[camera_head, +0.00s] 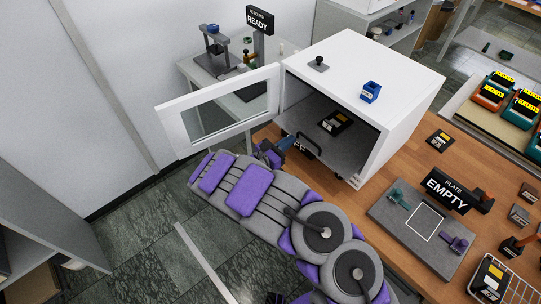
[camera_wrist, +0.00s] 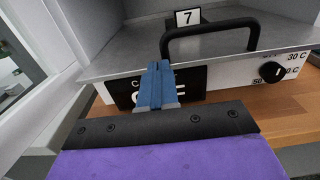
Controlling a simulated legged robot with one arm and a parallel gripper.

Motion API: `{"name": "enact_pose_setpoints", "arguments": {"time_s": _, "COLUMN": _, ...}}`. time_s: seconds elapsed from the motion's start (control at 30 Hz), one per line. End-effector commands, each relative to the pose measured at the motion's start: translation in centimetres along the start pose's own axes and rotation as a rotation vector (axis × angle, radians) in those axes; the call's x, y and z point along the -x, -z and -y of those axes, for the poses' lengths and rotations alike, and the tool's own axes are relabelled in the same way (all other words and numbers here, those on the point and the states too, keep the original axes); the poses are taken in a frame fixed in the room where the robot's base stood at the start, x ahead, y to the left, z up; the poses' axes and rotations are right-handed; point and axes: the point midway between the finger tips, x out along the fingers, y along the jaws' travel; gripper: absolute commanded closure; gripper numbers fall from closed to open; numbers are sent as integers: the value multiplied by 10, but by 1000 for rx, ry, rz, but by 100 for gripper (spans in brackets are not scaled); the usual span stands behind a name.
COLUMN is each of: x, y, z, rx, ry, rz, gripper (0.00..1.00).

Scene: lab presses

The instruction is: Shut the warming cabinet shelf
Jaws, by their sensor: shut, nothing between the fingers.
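The warming cabinet (camera_head: 415,75) is a white box on the wooden bench, with its windowed door (camera_head: 172,122) swung open to the left. Its grey shelf (camera_head: 360,148) shows at the open front, with a black bar handle (camera_head: 309,146) at its front edge. In the wrist view the shelf (camera_wrist: 130,57) and handle (camera_wrist: 210,30) are just beyond my gripper. My gripper (camera_wrist: 156,66) has blue fingers closed together with nothing between them. It is in front of the cabinet, left of the handle, before a partly hidden black panel (camera_wrist: 192,82). It also shows in the head view (camera_head: 287,143).
A blue holder (camera_head: 371,92) and a dark knob-like piece (camera_head: 318,65) are on the cabinet top. A dial (camera_wrist: 271,72) is right of the panel. A grey plate station (camera_head: 400,237) stands on the bench at right.

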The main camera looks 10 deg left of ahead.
Motion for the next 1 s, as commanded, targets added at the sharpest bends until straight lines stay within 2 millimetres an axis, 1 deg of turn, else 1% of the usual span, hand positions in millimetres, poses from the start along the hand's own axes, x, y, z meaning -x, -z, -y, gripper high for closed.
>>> {"name": "enact_pose_setpoints", "arguments": {"time_s": 0.03, "x": -15, "y": 3, "z": 1, "rx": -2, "ry": 6, "rz": 0, "gripper": 100}}
{"name": "enact_pose_setpoints", "arguments": {"time_s": 0.1, "x": -30, "y": 3, "z": 0, "rx": -2, "ry": 5, "rz": 0, "gripper": 100}}
{"name": "enact_pose_setpoints", "arguments": {"time_s": 0.3, "x": -66, "y": 2, "z": 0, "rx": -2, "ry": 3, "rz": 0, "gripper": 100}}
{"name": "enact_pose_setpoints", "arguments": {"time_s": 0.4, "x": -79, "y": 1, "z": 0, "rx": -2, "ry": 2, "rz": 1, "gripper": 100}}
{"name": "enact_pose_setpoints", "arguments": {"time_s": 0.5, "x": -87, "y": 0, "z": -1, "rx": -2, "ry": 1, "rz": 1, "gripper": 100}}
{"name": "enact_pose_setpoints", "arguments": {"time_s": 0.63, "x": -93, "y": 0, "z": -2, "rx": -2, "ry": -1, "rz": 1, "gripper": 100}}
{"name": "enact_pose_setpoints", "arguments": {"time_s": 1.0, "x": -99, "y": -2, "z": 0, "rx": -4, "ry": -1, "rz": 0, "gripper": 100}}
